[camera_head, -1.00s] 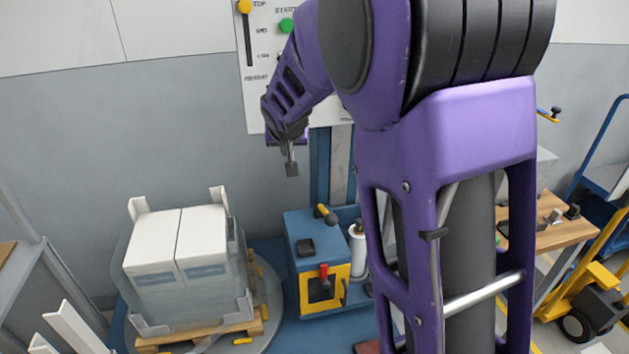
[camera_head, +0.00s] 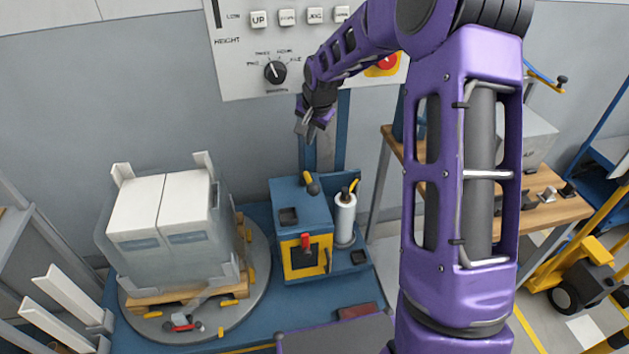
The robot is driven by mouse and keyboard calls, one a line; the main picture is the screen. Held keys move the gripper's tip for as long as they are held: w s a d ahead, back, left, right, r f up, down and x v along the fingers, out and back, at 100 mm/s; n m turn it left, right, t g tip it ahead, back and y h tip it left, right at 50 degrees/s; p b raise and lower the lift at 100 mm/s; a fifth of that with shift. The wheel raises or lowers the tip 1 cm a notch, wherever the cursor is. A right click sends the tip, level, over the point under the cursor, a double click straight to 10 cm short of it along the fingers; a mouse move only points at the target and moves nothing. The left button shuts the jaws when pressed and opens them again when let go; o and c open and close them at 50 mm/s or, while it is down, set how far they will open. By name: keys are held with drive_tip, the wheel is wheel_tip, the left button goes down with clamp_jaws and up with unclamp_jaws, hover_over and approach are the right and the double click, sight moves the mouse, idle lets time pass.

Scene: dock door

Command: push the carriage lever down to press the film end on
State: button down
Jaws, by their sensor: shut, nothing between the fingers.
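The blue carriage box (camera_head: 285,197) stands on the blue machine base, with a yellow-framed front panel. A lever with a yellow grip and dark end (camera_head: 312,182) stands at its top right edge. A red-handled lever (camera_head: 305,242) sits on the front panel; which of the two is the carriage lever is not clear. A white film roll (camera_head: 345,218) stands upright just right of the box. The wrapped pallet load (camera_head: 170,220) is at left; no loose film end can be made out. My gripper (camera_head: 305,128) is shut and empty, above the box and clear of both levers.
A control panel (camera_head: 240,70) with buttons, a black knob and a red stop button is on the wall behind my gripper. A blue mast (camera_head: 308,160) rises behind the box. A wooden bench (camera_head: 550,215) and yellow truck (camera_head: 580,265) are at right.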

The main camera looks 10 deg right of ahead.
drive_tip(key=shift+f, duration=0.1)
drive_tip(key=b, duration=0.5)
hover_over(313, 185)
drive_tip(key=w, duration=0.3)
wheel_tip(313, 185, down, 7)
drive_tip(key=shift+s+r, duration=0.15)
drive_tip(key=shift+r, duration=0.05)
drive_tip(key=shift+s+f+b, duration=0.4)
drive_tip(key=shift+f+b, duration=0.1)
drive_tip(key=shift+f, duration=0.15)
drive_tip(key=shift+f, duration=0.1)
idle(0.7)
drive_tip(key=shift+s+f+b, duration=0.15)
drive_tip(key=shift+f+b, duration=0.15)
drive_tip(key=shift+b, duration=0.1)
drive_tip(key=shift+s+f+b, duration=0.25)
drive_tip(key=shift+f+b, duration=0.25)
drive_tip(key=shift+f, duration=0.1)
drive_tip(key=shift+s+f+b, duration=0.3)
drive_tip(key=shift+f+b, duration=0.25)
drive_tip(key=shift+f, duration=0.1)
drive_tip(key=shift+s+f+b, duration=0.25)
drive_tip(key=shift+f+b, duration=0.25)
drive_tip(key=shift+f, duration=0.1)
idle(2.3)
